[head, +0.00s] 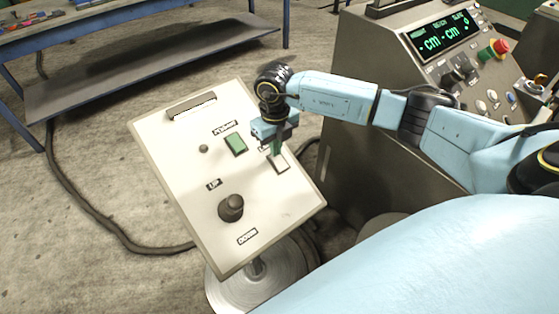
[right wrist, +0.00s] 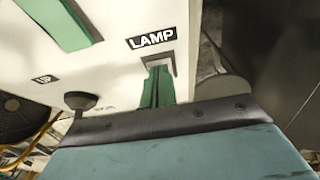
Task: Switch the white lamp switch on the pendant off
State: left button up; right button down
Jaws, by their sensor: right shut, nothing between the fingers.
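The pendant (head: 170,150) is a tilted cream panel on a round stand. The white lamp switch (head: 282,163) is at its right side, partly covered by my right gripper. My right gripper (head: 276,150) is shut and empty, with its green fingertips at the upper part of the switch. In the right wrist view, the fingertips (right wrist: 157,88) point at the switch spot just below the LAMP label (right wrist: 152,37). The fingers hide most of the switch there, so I cannot tell whether they touch it or which way it is tipped. My left gripper is not in view.
A green power switch (head: 236,144) and a dark UP/DOWN knob (head: 231,207) are on the same panel. A grey console (head: 372,90) with a green display and a red button (head: 494,50) stands behind on the right. A blue-framed bench (head: 150,62) is at upper left.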

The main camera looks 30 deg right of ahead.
jog(key=shift+f, duration=0.3)
jog(key=shift+r, duration=0.1)
notch_tip(320, 180, up, 7)
jog(key=p, duration=0.5)
dwell(0.6)
